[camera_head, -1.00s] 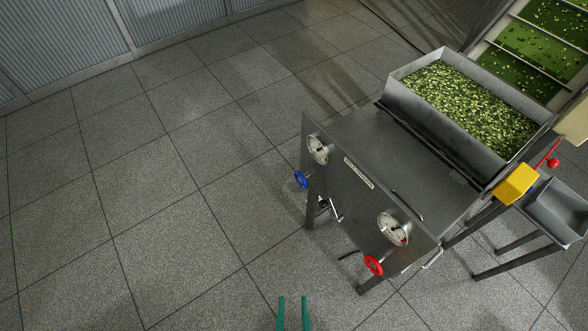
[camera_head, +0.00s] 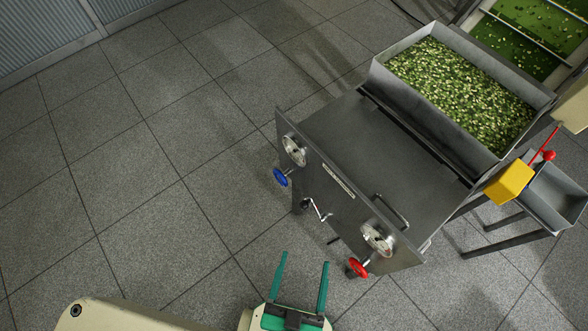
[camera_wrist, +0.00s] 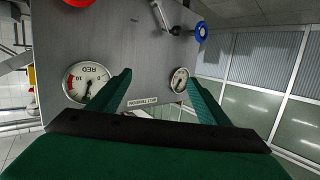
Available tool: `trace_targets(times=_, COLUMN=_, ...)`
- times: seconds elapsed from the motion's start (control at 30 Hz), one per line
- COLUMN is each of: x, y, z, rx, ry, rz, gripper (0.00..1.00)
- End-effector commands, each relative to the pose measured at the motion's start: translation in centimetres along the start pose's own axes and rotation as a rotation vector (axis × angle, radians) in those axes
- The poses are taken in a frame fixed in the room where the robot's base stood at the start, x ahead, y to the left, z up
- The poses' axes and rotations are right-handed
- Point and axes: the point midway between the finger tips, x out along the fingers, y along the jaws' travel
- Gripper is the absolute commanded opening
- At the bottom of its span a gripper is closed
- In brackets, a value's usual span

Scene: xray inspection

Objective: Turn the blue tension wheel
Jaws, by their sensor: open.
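The blue wheel (camera_head: 281,177) sits on the left part of the machine's grey front panel (camera_head: 338,205), below a round dial (camera_head: 294,150). In the wrist view the blue wheel (camera_wrist: 201,32) is at the upper right, and the panel appears upside down. My gripper (camera_head: 304,262) is open and empty, with two green fingers in front of the panel, below and right of the blue wheel and apart from it. In the wrist view its fingers (camera_wrist: 160,85) spread wide, with the panel's label between them.
A red wheel (camera_head: 358,268) sits under a second dial (camera_head: 378,238) at the panel's right. A crank handle (camera_head: 318,210) is between the wheels. A hopper (camera_head: 376,82) of green pieces and a yellow box (camera_head: 509,182) are behind. The floor at left is clear.

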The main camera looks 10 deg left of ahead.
Motion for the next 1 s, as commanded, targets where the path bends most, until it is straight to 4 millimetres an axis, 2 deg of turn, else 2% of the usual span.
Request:
trace_targets(times=0.17, x=0.7, y=-1.8, z=3.9, rx=0.050, ry=0.012, rz=0.078, gripper=0.75)
trace_targets(times=0.27, x=1.4, y=-3.7, z=6.7, rx=0.070, ry=0.025, rz=0.147, gripper=0.75)
trace_targets(times=0.4, x=3.1, y=-7.2, z=9.8, rx=0.090, ry=0.051, rz=0.244, gripper=0.75)
trace_targets(times=0.5, x=5.0, y=-10.0, z=11.4, rx=0.098, ry=0.073, rz=0.309, gripper=0.75)
trace_targets(times=0.63, x=8.1, y=-13.4, z=12.5, rx=0.101, ry=0.104, rz=0.392, gripper=0.75)
trace_targets(times=0.8, x=13.2, y=-17.2, z=12.5, rx=0.087, ry=0.150, rz=0.496, gripper=0.75)
trace_targets(times=1.0, x=18.5, y=-19.8, z=11.4, rx=0.056, ry=0.195, rz=0.594, gripper=0.75)
